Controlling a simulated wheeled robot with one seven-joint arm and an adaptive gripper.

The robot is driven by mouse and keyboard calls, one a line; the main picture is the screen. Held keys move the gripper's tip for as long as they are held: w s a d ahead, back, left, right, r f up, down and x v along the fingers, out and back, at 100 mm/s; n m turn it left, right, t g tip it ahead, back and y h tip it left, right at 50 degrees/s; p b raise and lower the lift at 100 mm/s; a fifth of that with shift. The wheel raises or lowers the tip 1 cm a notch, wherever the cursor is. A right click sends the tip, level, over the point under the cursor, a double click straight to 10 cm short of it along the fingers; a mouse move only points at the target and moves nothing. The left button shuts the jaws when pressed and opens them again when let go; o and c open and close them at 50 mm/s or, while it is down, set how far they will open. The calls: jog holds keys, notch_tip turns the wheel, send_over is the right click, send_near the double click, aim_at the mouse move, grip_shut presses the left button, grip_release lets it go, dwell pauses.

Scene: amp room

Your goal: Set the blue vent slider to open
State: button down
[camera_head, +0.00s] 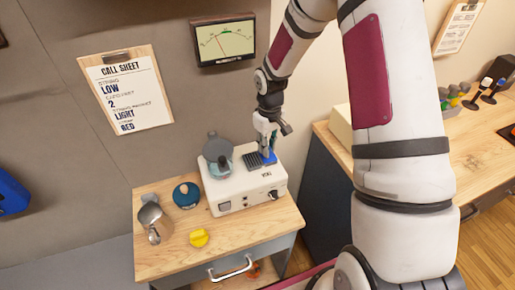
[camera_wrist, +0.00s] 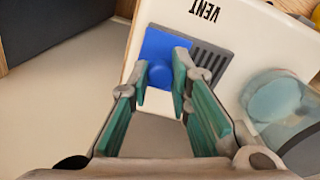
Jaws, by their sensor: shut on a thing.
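The blue vent slider (camera_wrist: 157,44) is a flat blue plate with a round knob, set on top of a white box (camera_head: 225,194) marked VENT. A dark slotted grille (camera_wrist: 213,58) shows beside the plate, to its right in the wrist view. In the head view the slider (camera_head: 268,158) is at the right end of the box top, with the grille to its left. My gripper (camera_wrist: 161,74) reaches down from above, with its teal-padded fingers closed on the slider's knob. The gripper (camera_head: 267,148) partly hides the slider in the head view.
A grey-lidded jar (camera_head: 217,150) stands on the box, left of the grille. A call sheet (camera_head: 126,88) and a meter (camera_head: 223,42) hang on the wall.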

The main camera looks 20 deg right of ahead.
jog(key=shift+d, duration=0.25)
jog(key=c, duration=1.5)
grip_release()
jog(key=shift+d, duration=0.1)
jog(key=shift+o, duration=0.2)
jog(key=shift+r, duration=0.55)
notch_tip(320, 180, up, 11)
